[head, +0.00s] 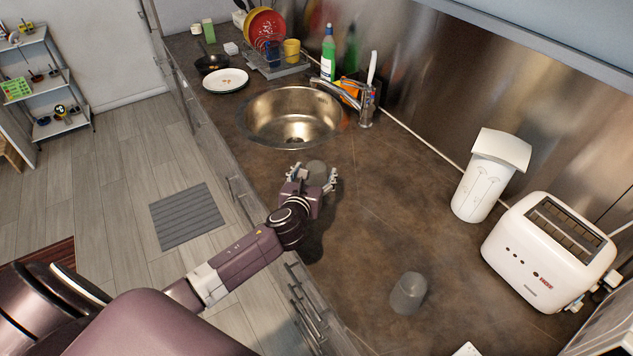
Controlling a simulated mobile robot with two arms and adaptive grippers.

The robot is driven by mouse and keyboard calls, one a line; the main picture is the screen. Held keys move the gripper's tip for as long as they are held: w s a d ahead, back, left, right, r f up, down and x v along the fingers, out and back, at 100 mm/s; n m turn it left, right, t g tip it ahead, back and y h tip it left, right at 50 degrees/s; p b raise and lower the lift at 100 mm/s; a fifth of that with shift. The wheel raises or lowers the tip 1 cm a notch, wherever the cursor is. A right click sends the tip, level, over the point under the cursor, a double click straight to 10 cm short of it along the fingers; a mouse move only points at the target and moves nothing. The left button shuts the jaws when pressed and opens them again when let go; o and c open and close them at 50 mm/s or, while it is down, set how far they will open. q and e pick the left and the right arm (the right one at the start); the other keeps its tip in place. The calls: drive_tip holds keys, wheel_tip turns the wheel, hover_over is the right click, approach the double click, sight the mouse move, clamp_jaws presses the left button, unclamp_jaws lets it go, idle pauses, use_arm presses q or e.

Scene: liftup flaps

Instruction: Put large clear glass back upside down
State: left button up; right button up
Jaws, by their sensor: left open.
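My left gripper (314,175) is over the counter in front of the sink, its fingers spread apart. A greyish, see-through rounded thing (316,167), which looks like a glass, shows between the fingertips; its lower part is hidden by the gripper. I cannot tell whether the fingers touch it or which way up it is. A second grey clear glass (408,293) stands alone on the counter near the front edge, in front of the toaster. It looks upside down, though this is hard to tell. My right gripper is not in view.
The round metal sink (255,112) lies beyond the gripper, with a faucet (366,112) on its right. A white plate (226,80) and a dish rack (275,68) stand farther back. The middle counter is clear.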

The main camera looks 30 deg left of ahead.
use_arm(q)
drive_tip(key=shift+w+a+f, duration=0.15)
drive_tip(key=shift+w+f, duration=0.3)
drive_tip(key=shift+w, duration=0.15)
drive_tip(key=shift+w+r+b, duration=0.1)
drive_tip(key=shift+w+b, duration=0.2)
drive_tip(key=shift+b, duration=0.1)
drive_tip(key=shift+r, duration=0.1)
drive_tip(key=shift+c, duration=0.6)
drive_tip(key=shift+a, duration=0.1)
drive_tip(key=c, duration=1.3)
